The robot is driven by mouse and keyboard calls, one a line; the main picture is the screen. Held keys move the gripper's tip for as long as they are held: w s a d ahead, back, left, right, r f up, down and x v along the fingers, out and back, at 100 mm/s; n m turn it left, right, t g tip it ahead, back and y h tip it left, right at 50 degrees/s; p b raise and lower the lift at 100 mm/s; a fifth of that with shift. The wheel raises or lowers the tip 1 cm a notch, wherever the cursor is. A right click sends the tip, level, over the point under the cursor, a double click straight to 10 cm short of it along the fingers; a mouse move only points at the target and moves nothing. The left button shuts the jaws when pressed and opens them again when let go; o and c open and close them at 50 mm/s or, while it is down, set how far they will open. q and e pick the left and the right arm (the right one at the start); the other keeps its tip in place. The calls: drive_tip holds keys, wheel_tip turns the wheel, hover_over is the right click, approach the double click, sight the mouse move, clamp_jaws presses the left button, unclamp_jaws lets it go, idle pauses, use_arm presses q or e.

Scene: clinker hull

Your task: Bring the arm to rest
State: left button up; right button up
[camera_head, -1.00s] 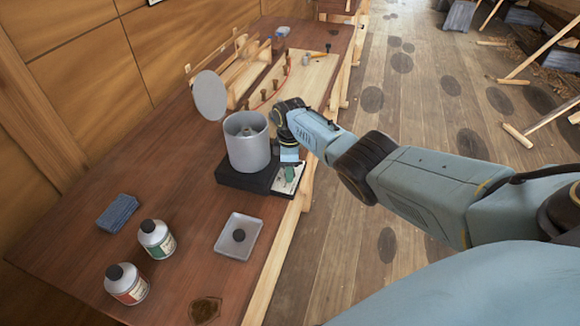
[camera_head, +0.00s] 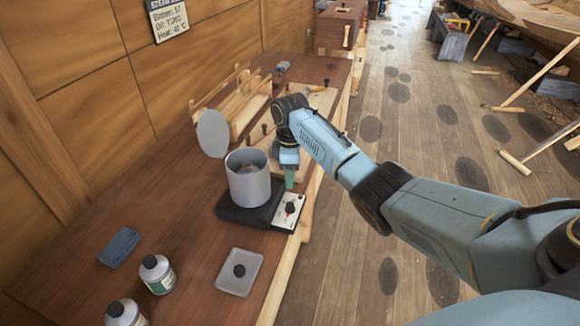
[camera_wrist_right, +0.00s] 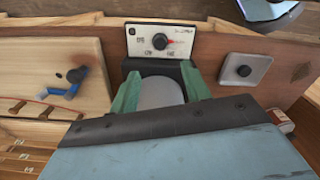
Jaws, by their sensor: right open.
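My right arm reaches in from the right in the head view. Its gripper (camera_head: 290,178) has green fingers and hangs above the far side of the heater's control panel (camera_head: 290,212), close to the grey pot (camera_head: 248,180). The fingers are apart in the right wrist view (camera_wrist_right: 160,88), with nothing held between them. The pot's grey round shape (camera_wrist_right: 160,93) shows behind the gap. The panel, with a knob and markings, also shows in the wrist view (camera_wrist_right: 160,42). My left gripper is in neither view.
A round grey disc (camera_head: 212,133) stands upright behind the pot. A tray (camera_head: 239,271) with a black knob, bottles (camera_head: 158,275) and a blue block (camera_head: 119,247) are on the bench (camera_head: 170,215). Wooden fixtures (camera_head: 240,100) stand farther back. Open floor lies right of the bench.

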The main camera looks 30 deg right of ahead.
drive_tip(key=shift+r, duration=0.7)
